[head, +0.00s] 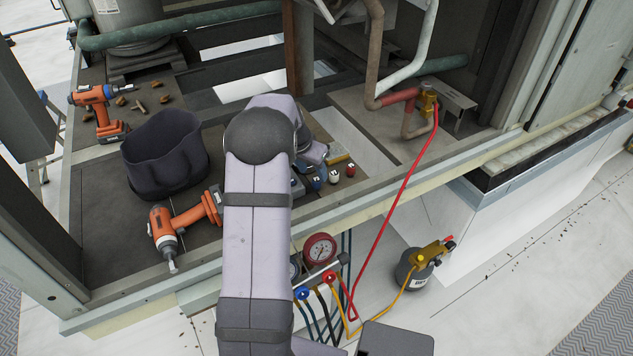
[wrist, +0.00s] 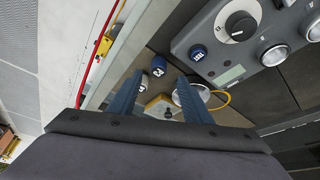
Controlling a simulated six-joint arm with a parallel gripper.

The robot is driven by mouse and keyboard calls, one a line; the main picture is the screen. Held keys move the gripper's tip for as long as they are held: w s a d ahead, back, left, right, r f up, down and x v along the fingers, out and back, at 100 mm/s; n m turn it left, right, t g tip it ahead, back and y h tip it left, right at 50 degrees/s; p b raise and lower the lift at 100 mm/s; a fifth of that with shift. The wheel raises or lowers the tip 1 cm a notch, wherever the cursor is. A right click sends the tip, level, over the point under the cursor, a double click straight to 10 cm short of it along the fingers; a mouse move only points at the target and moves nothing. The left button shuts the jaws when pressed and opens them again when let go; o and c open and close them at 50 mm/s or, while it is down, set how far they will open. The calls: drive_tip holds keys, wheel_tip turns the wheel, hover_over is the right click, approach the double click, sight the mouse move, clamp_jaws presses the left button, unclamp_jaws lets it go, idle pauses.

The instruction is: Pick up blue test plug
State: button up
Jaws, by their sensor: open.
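Several small capped plugs stand in a row on the deck in the head view: a blue plug (head: 317,183) at the left, a pale-topped plug (head: 333,177) in the middle and a red plug (head: 350,170) at the right. Another dark blue plug (wrist: 159,66) shows between the tips of my gripper (wrist: 160,77). I cannot tell for sure how these match the head view. My gripper's jaws are apart and hold nothing.
The grey instrument with knobs (wrist: 232,40) lies close by the plugs. A yellow block (wrist: 158,104) is near the fingers. A dark bag (head: 165,155), two orange drills (head: 180,222) (head: 98,108), a gauge set (head: 320,250) and a red hose (head: 395,200) surround the area.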

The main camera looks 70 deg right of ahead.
sight(316, 179)
drive_tip(key=shift+d+f, duration=0.2)
drive_tip(key=shift+f, duration=0.1)
drive_tip(key=shift+s+f+p, duration=0.15)
drive_tip(key=shift+f+p, duration=0.35)
drive_tip(key=shift+p, duration=0.15)
drive_tip(key=shift+p+x, duration=0.9)
drive_tip(key=shift+x, duration=1.2)
drive_tip(key=shift+a, duration=0.1)
clamp_jaws()
